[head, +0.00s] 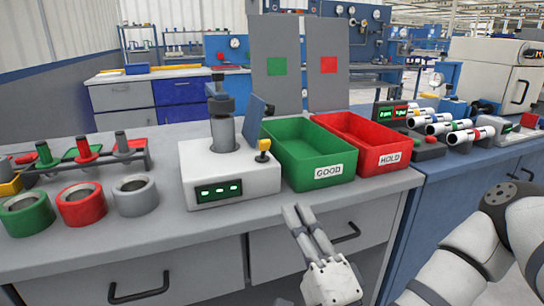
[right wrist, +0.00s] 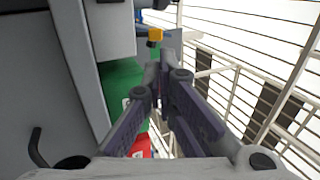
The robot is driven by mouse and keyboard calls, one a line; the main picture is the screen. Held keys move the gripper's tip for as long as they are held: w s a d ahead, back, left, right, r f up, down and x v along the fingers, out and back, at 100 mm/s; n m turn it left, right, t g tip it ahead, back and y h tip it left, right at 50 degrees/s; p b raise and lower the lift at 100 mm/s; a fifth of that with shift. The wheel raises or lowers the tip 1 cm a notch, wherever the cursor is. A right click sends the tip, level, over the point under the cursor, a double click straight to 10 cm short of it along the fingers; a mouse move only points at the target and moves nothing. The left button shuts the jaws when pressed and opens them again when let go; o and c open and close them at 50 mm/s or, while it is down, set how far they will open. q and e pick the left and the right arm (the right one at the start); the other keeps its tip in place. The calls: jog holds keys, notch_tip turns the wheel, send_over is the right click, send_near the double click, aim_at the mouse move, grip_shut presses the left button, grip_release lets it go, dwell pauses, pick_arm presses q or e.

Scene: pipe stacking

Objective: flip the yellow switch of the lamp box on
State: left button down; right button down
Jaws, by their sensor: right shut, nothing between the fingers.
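The lamp box (head: 207,178) is a white box on the grey bench, with a green-lit display on its front and a grey cylinder on top. Its yellow switch (head: 263,147) stands upright at the right side of the box top. The switch also shows near the top of the right wrist view (right wrist: 155,36). My right gripper (head: 298,209) is shut and empty in front of the bench edge, below and to the right of the switch, apart from it. In the right wrist view its fingertips (right wrist: 167,62) lie just below the switch. My left gripper is not in view.
A green GOOD bin (head: 312,172) stands right of the box, with a red HOLD bin (head: 391,158) beyond it. Green, red and grey rings (head: 82,204) lie at the left before a rack (head: 130,162). White pipes (head: 440,127) lie on the blue bench at right.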

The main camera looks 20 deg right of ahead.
aim_at(266, 144)
jog(key=p+x, duration=0.1)
jog(key=x, duration=1.2)
jog(key=shift+w+r, duration=0.15)
jog(key=shift+w, duration=0.05)
